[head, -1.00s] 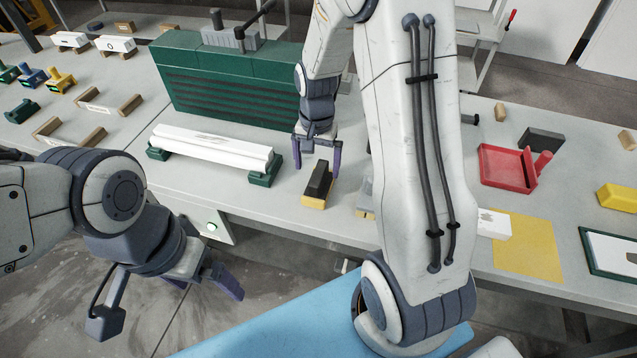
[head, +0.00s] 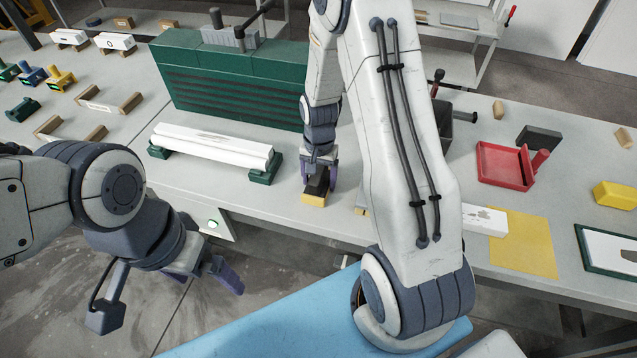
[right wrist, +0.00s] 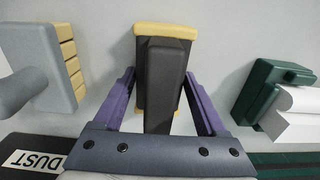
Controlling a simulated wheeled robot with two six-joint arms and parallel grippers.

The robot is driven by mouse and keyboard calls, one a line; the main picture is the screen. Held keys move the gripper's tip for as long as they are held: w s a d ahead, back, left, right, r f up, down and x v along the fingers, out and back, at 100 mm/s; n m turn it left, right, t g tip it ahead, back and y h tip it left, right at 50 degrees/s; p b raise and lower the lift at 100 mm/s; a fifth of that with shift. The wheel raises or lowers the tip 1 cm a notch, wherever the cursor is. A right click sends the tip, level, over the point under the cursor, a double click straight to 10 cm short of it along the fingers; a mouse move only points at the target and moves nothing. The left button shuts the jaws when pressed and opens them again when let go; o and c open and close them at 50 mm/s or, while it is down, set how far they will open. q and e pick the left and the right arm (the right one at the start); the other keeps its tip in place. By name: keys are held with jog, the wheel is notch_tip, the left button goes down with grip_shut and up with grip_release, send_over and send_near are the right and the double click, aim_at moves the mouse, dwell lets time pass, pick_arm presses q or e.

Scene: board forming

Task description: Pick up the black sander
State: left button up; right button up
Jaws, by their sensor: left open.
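The black sander (head: 315,190), a black block on a yellow base, lies on the grey workbench near its front edge. In the right wrist view the sander (right wrist: 164,70) lies between the two purple fingers of my right gripper (right wrist: 160,88). In the head view my right gripper (head: 320,177) hides part of the sander's top. My left gripper (head: 210,275) is open and empty, in front of the bench at the left.
A white moulding on green supports (head: 210,148) lies left of the sander, with a green cabinet (head: 235,85) behind. A grey block with yellow strips (right wrist: 48,65) is close on the other side. A red dustpan (head: 505,165) lies further right.

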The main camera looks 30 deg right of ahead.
jog(key=c, duration=0.5)
jog(key=shift+r, duration=0.1)
notch_tip(320, 180, up, 10)
jog(key=shift+f+b, duration=0.1)
jog(key=shift+b, duration=0.45)
